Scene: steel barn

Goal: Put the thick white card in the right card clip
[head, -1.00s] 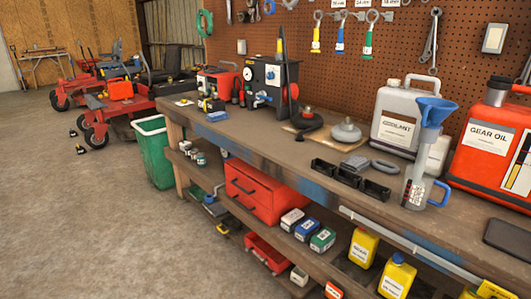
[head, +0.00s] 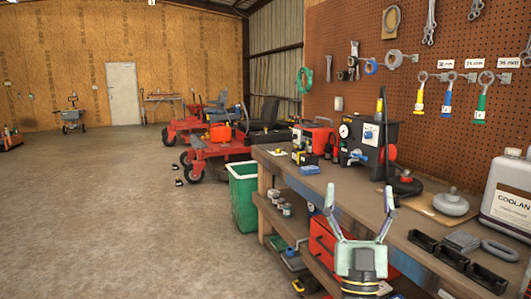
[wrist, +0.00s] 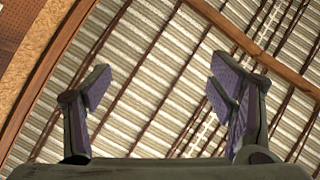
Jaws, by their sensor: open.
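My gripper (head: 360,198) stands in front of the bench's front edge in the head view, fingers pointing up and spread apart. It is open and empty. Small white cards with mm markings hang in a row on the pegboard: a left one (head: 446,77), a middle one (head: 474,63) and a right one (head: 508,62). I cannot tell which card is thick, and I cannot make out the card clips. No card is near my gripper.
The wooden bench (head: 345,193) carries a black machine (head: 355,132), a round grey weight (head: 451,203), black bins (head: 455,260) and a coolant jug (head: 508,200). Wrenches hang on the pegboard (head: 425,100). A green bin (head: 243,195) stands at the bench's far end.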

